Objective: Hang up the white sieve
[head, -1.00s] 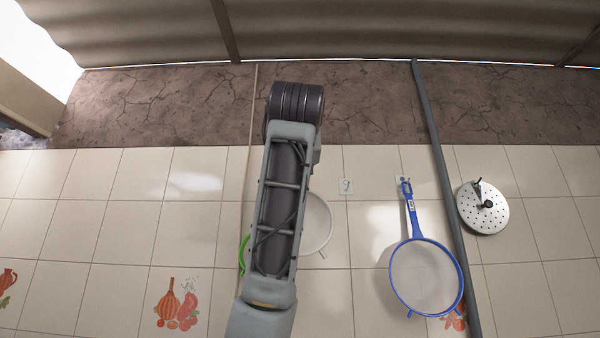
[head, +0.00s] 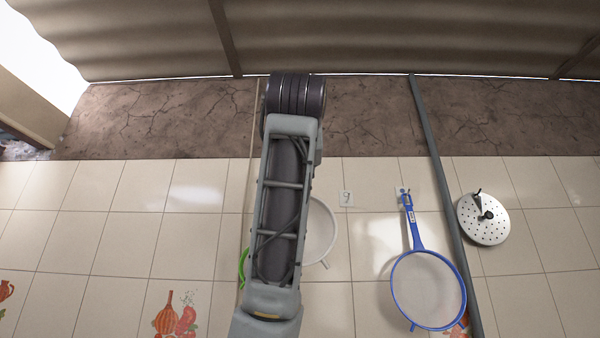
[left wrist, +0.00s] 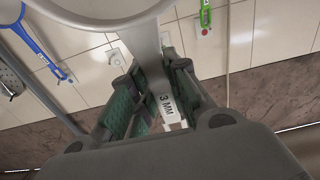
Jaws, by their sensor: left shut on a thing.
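The white sieve (head: 322,232) shows in the head view partly behind my left forearm, in front of the tiled wall. In the left wrist view its rim (left wrist: 92,22) is at the top, and its handle (left wrist: 147,45), with a "3 MM" label, runs down between the fingers of my left gripper (left wrist: 152,88). The gripper is shut on this handle. An empty-looking wall hook (head: 346,198) is right of the sieve in the head view; a hook plate (left wrist: 113,56) also shows beside the handle in the left wrist view. In the head view my left gripper is hidden. My right gripper is in neither view.
A blue sieve (head: 428,290) hangs right of the bare hook. A green sieve (head: 243,266) is mostly hidden behind my arm; its handle (left wrist: 205,18) hangs on a red hook.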

